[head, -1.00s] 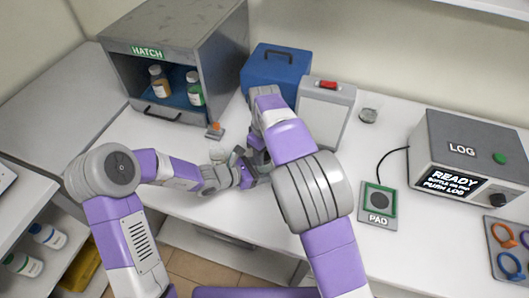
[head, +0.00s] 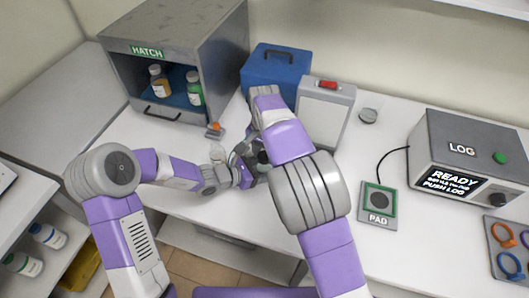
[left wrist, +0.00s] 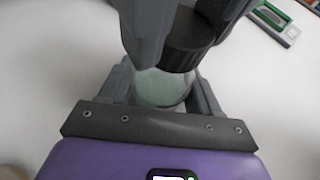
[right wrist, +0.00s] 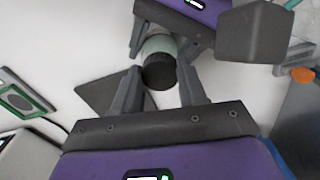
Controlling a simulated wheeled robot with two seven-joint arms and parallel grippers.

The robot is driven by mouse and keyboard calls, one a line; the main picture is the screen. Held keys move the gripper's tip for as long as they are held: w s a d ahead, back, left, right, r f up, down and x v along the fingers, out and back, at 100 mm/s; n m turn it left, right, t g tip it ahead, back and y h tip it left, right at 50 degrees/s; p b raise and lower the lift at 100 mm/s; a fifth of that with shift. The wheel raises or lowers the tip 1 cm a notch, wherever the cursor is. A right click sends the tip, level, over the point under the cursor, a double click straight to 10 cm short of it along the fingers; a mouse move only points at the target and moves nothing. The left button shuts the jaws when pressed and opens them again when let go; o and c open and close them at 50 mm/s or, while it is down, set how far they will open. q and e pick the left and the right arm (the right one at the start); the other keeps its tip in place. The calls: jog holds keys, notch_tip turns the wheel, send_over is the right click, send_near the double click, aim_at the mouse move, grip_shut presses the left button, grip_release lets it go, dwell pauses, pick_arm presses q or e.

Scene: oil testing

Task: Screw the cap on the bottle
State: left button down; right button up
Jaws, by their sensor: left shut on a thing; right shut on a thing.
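A pale green translucent bottle (left wrist: 160,88) is between the fingers of my left gripper (left wrist: 160,95), which is shut on it. It also shows in the right wrist view (right wrist: 158,44). A black ribbed cap (right wrist: 158,72) is at the bottle's mouth, in line with it. My right gripper (right wrist: 158,82) is shut on the cap, one finger on each side. The cap also shows in the left wrist view (left wrist: 188,48), partly covered by the right fingers. I cannot tell how tightly it sits. In the head view the arms mostly hide both.
The hatch cabinet (head: 170,52) with two bottles stands at the back left. A blue box (head: 270,72) and a white panel with a red switch (head: 322,112) stand behind my right arm. The pad (head: 379,203) and log box (head: 470,150) are to the right.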

jog(key=o, duration=1.2)
jog(key=shift+c, duration=0.2)
jog(key=shift+r, duration=0.1)
jog(key=shift+r, duration=2.15)
jog(key=shift+c, duration=0.4)
jog(key=n, duration=0.3)
jog(key=shift+s+a+n, duration=0.1)
jog(key=shift+n, duration=0.3)
jog(key=n, duration=0.4)
jog(key=shift+r, duration=0.4)
jog(key=n, duration=0.2)
jog(key=r+n, duration=0.1)
jog(key=n, duration=0.1)
jog(key=shift+r, duration=0.15)
jog(key=r+n, duration=0.1)
jog(key=n, duration=0.2)
jog(key=shift+r+n, duration=0.2)
jog(key=shift+n, duration=0.1)
